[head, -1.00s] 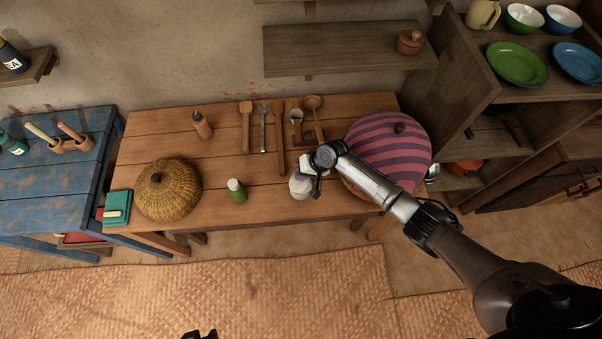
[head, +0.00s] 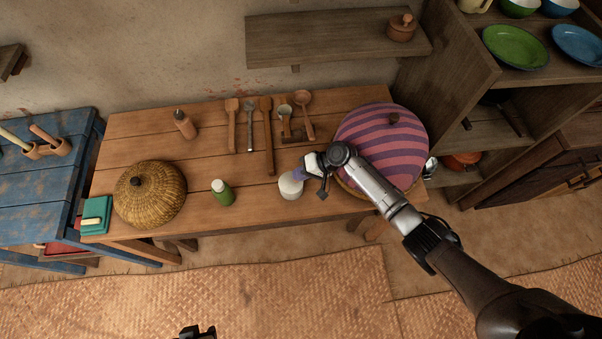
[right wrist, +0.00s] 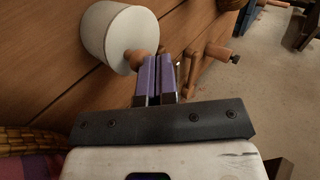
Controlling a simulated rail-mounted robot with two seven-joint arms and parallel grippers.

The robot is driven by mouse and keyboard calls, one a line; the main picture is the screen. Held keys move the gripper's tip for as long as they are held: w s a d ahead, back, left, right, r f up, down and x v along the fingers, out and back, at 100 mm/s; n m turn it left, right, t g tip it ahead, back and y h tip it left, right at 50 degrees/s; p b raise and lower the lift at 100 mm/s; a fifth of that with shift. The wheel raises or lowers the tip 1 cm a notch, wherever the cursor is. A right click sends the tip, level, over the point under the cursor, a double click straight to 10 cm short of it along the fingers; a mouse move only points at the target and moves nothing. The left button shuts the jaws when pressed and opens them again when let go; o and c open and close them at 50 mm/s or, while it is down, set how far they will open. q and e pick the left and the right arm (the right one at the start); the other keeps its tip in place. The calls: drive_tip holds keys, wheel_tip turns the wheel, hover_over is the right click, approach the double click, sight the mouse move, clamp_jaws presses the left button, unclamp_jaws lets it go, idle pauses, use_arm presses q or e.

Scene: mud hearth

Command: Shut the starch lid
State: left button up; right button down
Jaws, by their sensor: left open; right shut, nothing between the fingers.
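A small white round jar (head: 290,187), which I take to be the starch container, stands near the front edge of the wooden table. In the right wrist view the jar (right wrist: 112,36) is a pale cylinder with a plain whitish side; I cannot tell how its lid sits. My right gripper (head: 303,174) is just right of the jar, with its purple fingers pressed together and empty. In the right wrist view these fingers (right wrist: 155,80) point past the jar. A wooden knob (right wrist: 135,60) shows beside the jar there. My left gripper (head: 195,332) barely shows at the bottom edge, open.
A striped domed cover (head: 385,155) stands right of the jar under my right arm. A green bottle (head: 222,193) and a woven domed basket (head: 150,197) are to the left. Several wooden utensils (head: 267,135) lie behind. The table between bottle and jar is clear.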

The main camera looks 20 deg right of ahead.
idle(0.3)
drive_tip(key=shift+a, duration=0.1)
drive_tip(key=shift+w+a+f+b, duration=0.2)
drive_tip(key=shift+a+f+b, duration=0.15)
drive_tip(key=shift+a, duration=0.2)
drive_tip(key=shift+r+p, duration=0.4)
drive_tip(key=r+p, duration=0.4)
drive_tip(key=shift+s+d+r, duration=0.1)
drive_tip(key=shift+s+d, duration=0.1)
drive_tip(key=s+d+r+b, duration=0.1)
drive_tip(key=s+d+r, duration=0.1)
drive_tip(key=d, duration=0.6)
drive_tip(key=shift+s+d+r, duration=0.15)
drive_tip(key=shift+s+r, duration=0.1)
drive_tip(key=shift+r, duration=0.6)
